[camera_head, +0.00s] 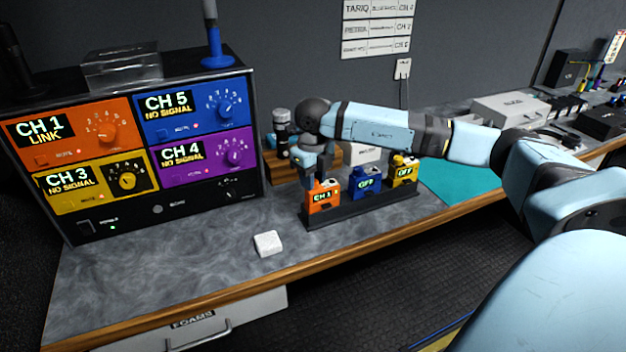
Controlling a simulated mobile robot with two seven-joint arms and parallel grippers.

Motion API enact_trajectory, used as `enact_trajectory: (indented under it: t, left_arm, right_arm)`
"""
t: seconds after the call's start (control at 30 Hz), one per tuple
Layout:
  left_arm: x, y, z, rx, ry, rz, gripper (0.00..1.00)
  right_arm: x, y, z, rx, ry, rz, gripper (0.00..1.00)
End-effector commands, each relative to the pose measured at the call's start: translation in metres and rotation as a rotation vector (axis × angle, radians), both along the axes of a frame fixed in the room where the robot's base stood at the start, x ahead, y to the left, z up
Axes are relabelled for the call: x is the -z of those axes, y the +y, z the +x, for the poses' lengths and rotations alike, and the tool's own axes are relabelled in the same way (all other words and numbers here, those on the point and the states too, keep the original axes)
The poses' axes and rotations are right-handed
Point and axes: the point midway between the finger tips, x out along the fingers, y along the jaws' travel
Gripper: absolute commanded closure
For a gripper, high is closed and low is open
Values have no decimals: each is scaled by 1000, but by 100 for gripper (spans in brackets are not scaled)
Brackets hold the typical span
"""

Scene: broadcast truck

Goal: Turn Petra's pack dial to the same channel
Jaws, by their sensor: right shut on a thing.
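The orange pack (323,196) stands in a dark rack (358,212) and its screen reads CH 1. My right gripper (318,176) points down and is shut at the top of this pack; the dial itself is hidden by the fingers. A blue pack (366,184) and a yellow pack (404,171) beside it read OFF. The receiver rack's orange panel (85,133) reads CH 1 LINK. Its blue panel (190,107) reads CH 5, yellow panel (95,187) CH 3 and purple panel (205,158) CH 4, all NO SIGNAL. My left gripper is out of view.
Wall cards (378,28) list names and channels, too small to read surely. A white block (268,244) lies on the counter (200,262) in front of the pack rack. A teal mat (462,178) lies to the right. The front left counter is clear.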

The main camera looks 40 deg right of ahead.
Motion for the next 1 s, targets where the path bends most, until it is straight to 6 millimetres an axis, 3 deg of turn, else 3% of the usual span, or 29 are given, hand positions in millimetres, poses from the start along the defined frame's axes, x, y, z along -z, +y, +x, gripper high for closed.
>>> enact_trajectory:
  t: [0.3, 0.73, 0.77, 0.83, 1.0]
  left_arm:
    - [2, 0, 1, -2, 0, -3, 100]
    - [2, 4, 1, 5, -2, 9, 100]
    - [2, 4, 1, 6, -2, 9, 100]
    - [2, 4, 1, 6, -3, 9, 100]
    - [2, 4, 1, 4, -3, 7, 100]
  right_arm:
    - [0, 0, 0, -96, -1, 0, 96]
    - [-1, 0, 0, -105, -1, 0, 96]
    - [-1, 0, 0, -105, -1, 0, 66]
    - [0, 0, 0, -105, -1, 0, 50]
    - [0, 0, 0, -105, -1, 0, 46]
